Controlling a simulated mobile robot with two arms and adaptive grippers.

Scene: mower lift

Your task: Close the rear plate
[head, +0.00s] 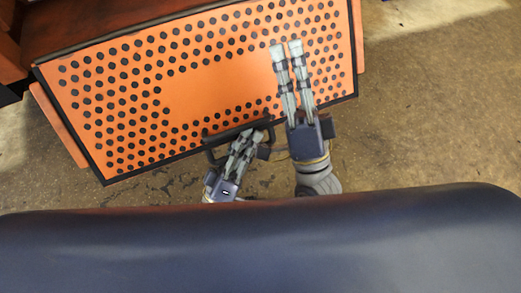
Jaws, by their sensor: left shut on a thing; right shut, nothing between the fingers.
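The rear plate (200,90) is an orange panel with rows of round black holes and a dark edge. It lies tilted across the upper left and middle of the head view. A black handle (220,137) sits at its lower edge. My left gripper (250,139) is shut on the handle, and its fingers cover part of the bar. My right gripper (287,48) is above and to the right of the left one. It is shut and empty, with its fingers over the plate's right part. I cannot tell whether they touch the plate.
The orange and dark body of the machine (100,22) stands behind the plate at the top left. Orange side pieces show at the plate's left (58,125) and right. The stained concrete floor (430,110) is clear on the right.

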